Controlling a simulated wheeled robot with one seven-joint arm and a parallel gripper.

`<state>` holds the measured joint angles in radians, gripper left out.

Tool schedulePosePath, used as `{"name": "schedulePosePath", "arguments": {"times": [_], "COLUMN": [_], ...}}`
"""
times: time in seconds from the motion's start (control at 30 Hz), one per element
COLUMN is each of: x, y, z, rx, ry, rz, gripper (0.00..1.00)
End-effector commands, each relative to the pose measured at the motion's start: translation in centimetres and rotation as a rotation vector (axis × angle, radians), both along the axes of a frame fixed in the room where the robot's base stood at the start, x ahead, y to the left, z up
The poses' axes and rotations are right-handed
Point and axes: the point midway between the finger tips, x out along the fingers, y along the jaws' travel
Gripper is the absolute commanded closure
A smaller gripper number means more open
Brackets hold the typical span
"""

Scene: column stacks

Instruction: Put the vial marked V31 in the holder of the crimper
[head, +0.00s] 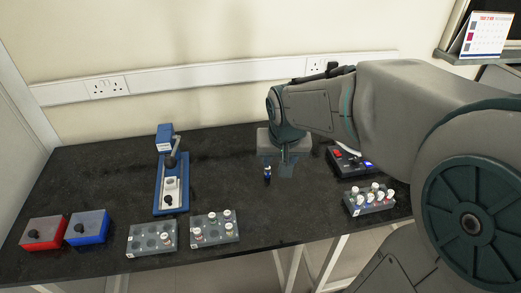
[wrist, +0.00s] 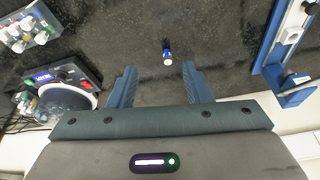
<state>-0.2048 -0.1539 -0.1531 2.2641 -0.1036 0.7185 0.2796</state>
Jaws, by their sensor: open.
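A small vial with a blue band (head: 267,173) stands alone on the dark bench; its marking is too small to read. It also shows in the wrist view (wrist: 167,54), ahead of the fingertips and roughly midway between them. My gripper (head: 284,160) is open and empty above the bench, close to this vial and apart from it. Its two spread fingers show in the wrist view (wrist: 160,72). The blue crimper (head: 160,199) stands left of the vial, with a pale holder area (head: 170,184) on its base. Part of it shows in the wrist view (wrist: 268,52).
Two grey racks (head: 152,238) (head: 214,228) with vials lie at the front. Another vial rack (head: 369,199) and a black device (head: 348,160) are at right. A red box (head: 44,232) and a blue box (head: 88,228) are at left. Bench between crimper and vial is clear.

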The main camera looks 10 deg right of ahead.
Motion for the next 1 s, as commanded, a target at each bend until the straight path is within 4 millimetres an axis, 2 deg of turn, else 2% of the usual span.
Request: {"name": "schedulePosePath", "arguments": {"times": [0.03,0.1,0.2,0.3,0.47,0.8,1.0], "x": [2.0,4.3,7.0,8.7,10.0,12.1,12.8], "y": [0.3,0.5,0.8,1.1,1.2,0.6,0.4], "z": [-1.2,-2.0,-3.1,-3.8,-4.8,-10.2,-12.0], "rx": [-0.006,-0.013,-0.025,-0.032,-0.038,-0.039,-0.037], "ry": [-0.004,-0.020,-0.042,-0.059,-0.069,-0.068,-0.069], "rz": [-0.016,-0.044,-0.073,-0.091,-0.104,-0.104,-0.104], "gripper": [0.55,0.55,0.55,0.55,0.55,0.55,0.55]}}
